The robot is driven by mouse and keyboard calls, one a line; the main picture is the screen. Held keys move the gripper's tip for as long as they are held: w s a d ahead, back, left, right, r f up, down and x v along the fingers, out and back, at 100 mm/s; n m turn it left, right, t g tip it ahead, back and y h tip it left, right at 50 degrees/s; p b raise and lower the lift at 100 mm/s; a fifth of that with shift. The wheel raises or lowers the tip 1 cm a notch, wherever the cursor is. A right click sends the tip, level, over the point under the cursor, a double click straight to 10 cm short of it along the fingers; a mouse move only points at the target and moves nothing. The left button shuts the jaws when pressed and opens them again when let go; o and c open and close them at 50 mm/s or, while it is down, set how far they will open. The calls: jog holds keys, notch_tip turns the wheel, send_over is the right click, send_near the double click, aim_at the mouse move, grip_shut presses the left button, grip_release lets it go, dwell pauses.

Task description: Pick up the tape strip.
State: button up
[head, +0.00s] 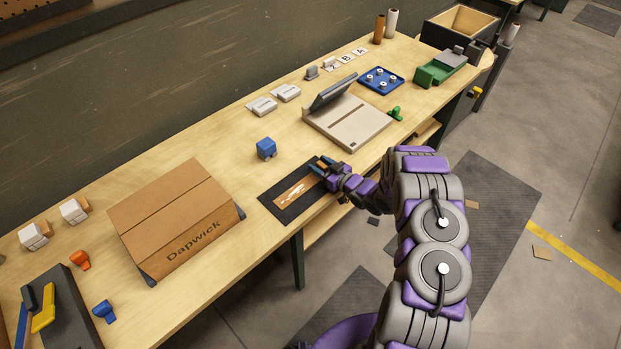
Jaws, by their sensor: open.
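The tape strip (293,191) is a brown strip with a pale mark, lying flat on a dark mat (271,199) near the front edge of the workbench. My gripper (321,165) is open and empty, low over the right end of the mat, at the upper right of the strip. I cannot tell whether a fingertip touches the mat or the strip's end. My wrist covers the right edge of the mat.
A cardboard box marked Dapwick (170,207) stands left of the mat. A small blue block (266,148) sits behind it. A beige device with a dark screen (345,122) stands to the right. The bench (215,150) is clear between box and blue block.

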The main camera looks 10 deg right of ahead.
jog(key=shift+d, duration=0.35)
jog(key=c, duration=0.7)
jog(key=shift+a, duration=0.1)
grip_shut()
jog(key=shift+a, duration=0.1)
jog(key=shift+r, duration=0.1)
